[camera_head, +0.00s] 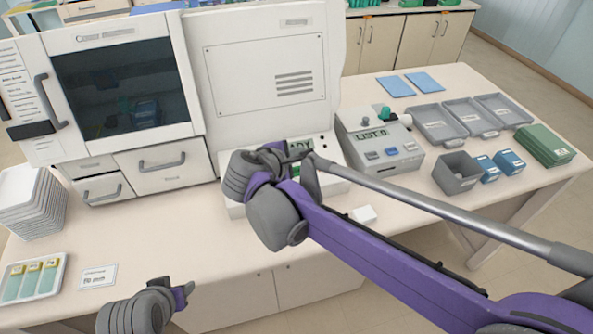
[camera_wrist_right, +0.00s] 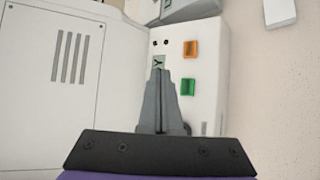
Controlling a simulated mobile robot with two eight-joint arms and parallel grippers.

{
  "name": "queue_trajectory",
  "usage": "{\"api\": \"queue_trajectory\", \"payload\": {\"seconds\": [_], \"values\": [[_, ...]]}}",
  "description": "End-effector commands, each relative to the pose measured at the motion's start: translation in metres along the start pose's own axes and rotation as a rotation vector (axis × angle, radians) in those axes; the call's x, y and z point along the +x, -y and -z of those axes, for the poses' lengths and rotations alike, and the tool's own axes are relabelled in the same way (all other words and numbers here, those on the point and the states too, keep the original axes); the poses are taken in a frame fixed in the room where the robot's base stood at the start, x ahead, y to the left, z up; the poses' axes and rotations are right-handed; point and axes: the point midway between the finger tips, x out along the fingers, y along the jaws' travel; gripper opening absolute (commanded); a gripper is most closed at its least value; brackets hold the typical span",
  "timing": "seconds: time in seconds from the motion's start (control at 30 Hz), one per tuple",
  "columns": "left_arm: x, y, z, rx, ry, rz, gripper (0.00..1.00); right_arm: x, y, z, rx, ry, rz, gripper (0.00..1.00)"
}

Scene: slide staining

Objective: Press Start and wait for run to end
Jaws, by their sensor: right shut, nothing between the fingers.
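The white staining machine (camera_head: 160,105) stands at the back left with its dark-windowed door shut. Its low control panel (camera_head: 235,208) sticks out in front and is partly hidden by my right arm. In the right wrist view the panel carries a green button (camera_wrist_right: 187,87), an orange button (camera_wrist_right: 190,48) and a small display, mostly hidden, with one letter showing. No label on the buttons is readable. My right gripper (camera_wrist_right: 159,73) is shut and empty, its tips over the panel beside the display and left of the green button; contact cannot be told. My left gripper (camera_head: 186,291) is low at the front left, its jaws unclear.
A second device (camera_head: 380,140) with a lit display stands right of the panel. Grey trays (camera_head: 437,123), a grey bin (camera_head: 457,175) and blue boxes (camera_head: 508,162) lie farther right. Stacked white trays (camera_head: 30,200) and a slide tray (camera_head: 33,278) are at the left.

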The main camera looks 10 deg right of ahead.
Motion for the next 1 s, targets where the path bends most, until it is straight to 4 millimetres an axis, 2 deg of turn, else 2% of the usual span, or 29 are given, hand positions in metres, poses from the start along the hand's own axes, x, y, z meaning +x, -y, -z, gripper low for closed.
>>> {"api": "queue_trajectory", "payload": {"seconds": [0.3, 0.5, 0.7, 1.0], "values": [[0.018, 0.000, -0.033, 0.000, 0.037, 0.000, 0.50, 0.031, 0.028, 0.022, -0.003, 0.000, 0.006, 0.00], [0.028, 0.000, -0.049, 0.000, 0.052, 0.000, 0.50, 0.048, 0.039, 0.035, -0.002, 0.000, 0.004, 0.00], [0.033, 0.000, -0.055, 0.000, 0.058, 0.000, 0.50, 0.057, 0.044, 0.042, 0.000, 0.000, 0.002, 0.00], [0.033, 0.000, -0.056, 0.000, 0.058, 0.000, 0.50, 0.059, 0.043, 0.043, 0.001, -0.001, 0.001, 0.00]]}}
